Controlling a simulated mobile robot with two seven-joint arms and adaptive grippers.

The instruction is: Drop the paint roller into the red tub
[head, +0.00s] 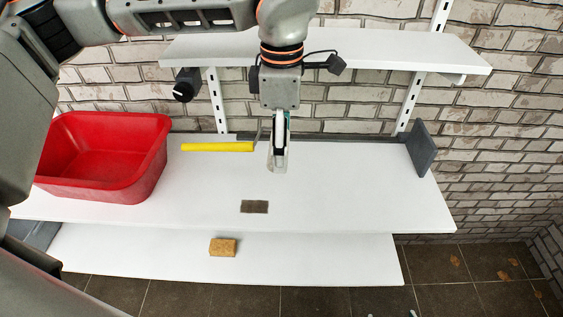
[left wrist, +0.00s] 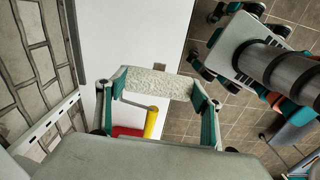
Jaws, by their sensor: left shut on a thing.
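The paint roller has a pale fuzzy sleeve (left wrist: 155,83), a thin wire and a yellow handle (head: 218,147). My left gripper (head: 278,160) points down over the back middle of the white shelf and is shut on the sleeve. In the left wrist view the sleeve spans crosswise between the fingers. The handle extends left from the gripper in the head view, towards the red tub. Whether the roller touches the shelf is unclear. The red tub (head: 105,192) stands open at the shelf's left end, and its visible inside looks empty. My right gripper is not in view.
A small dark rectangular piece (head: 254,207) lies on the white shelf (head: 340,190). A tan block (head: 223,247) lies on the lower shelf (head: 320,260). A grey bookend (head: 420,148) stands at the right end. An upper shelf (head: 400,48) overhangs the back. The shelf's right half is mostly clear.

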